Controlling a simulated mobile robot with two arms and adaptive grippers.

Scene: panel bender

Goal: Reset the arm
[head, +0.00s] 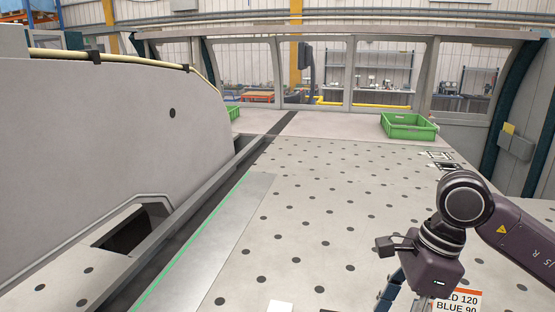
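My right arm (463,205) comes in from the right, dark and bent downward over the perforated table. Only part of my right gripper (392,290) shows at the bottom edge, as a blue-grey piece. Its fingertips are cut off, so I cannot see whether it is open or holds anything. My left arm and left gripper are not in view.
The perforated table (330,200) is mostly clear. A flat grey sheet (215,235) with a green edge line lies along its left side. A large grey machine body (110,130) rises at left. A green crate (408,127) stands at the back right. A printed label (468,299) shows bottom right.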

